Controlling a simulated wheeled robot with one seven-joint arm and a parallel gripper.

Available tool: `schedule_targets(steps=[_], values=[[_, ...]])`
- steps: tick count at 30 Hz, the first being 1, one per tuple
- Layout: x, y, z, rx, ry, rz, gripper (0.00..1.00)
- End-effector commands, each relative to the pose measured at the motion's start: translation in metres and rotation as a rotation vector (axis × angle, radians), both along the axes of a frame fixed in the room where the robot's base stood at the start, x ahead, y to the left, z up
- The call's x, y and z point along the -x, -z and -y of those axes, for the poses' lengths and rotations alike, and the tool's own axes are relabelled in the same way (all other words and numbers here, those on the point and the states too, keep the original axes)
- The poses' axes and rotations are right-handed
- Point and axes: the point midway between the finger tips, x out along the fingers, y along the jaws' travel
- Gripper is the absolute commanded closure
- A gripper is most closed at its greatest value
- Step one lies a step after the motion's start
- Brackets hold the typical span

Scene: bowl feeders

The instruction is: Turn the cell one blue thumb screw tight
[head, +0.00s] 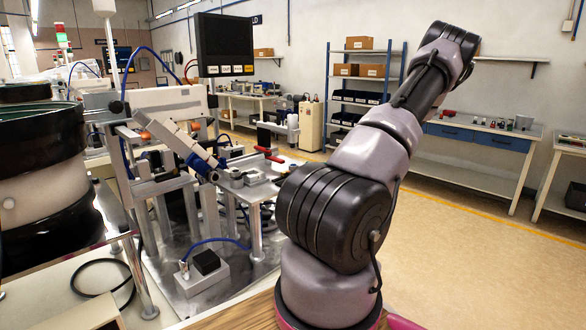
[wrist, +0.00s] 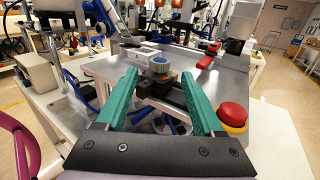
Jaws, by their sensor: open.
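The blue thumb screw (wrist: 160,66) shows in the wrist view, with a bright blue top and a dark body. It stands upright by a metal block at the near side of a grey machine plate. My gripper (wrist: 158,76) is open, with one green finger on each side of the screw in the picture. The gap between the fingers is empty of any held thing. I cannot tell how far the fingertips are from the screw or whether they touch it. In the head view my gripper is not visible, and I cannot pick out the screw there with certainty.
A red emergency button (wrist: 233,115) on a yellow base sits right of my gripper. Red clamp handles (wrist: 207,60) lie beyond the screw to the right. In the head view a dark bowl feeder (head: 40,140) stands left and open floor (head: 460,250) lies right.

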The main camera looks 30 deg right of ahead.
Motion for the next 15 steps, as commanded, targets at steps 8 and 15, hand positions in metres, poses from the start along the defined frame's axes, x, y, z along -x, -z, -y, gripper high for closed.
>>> schedule_targets(steps=[8, 15], values=[[-0.034, 0.001, -0.034, 0.0, -0.003, -0.001, 0.31], [-0.046, 0.0, -0.044, 0.001, -0.001, -0.001, 0.31]])
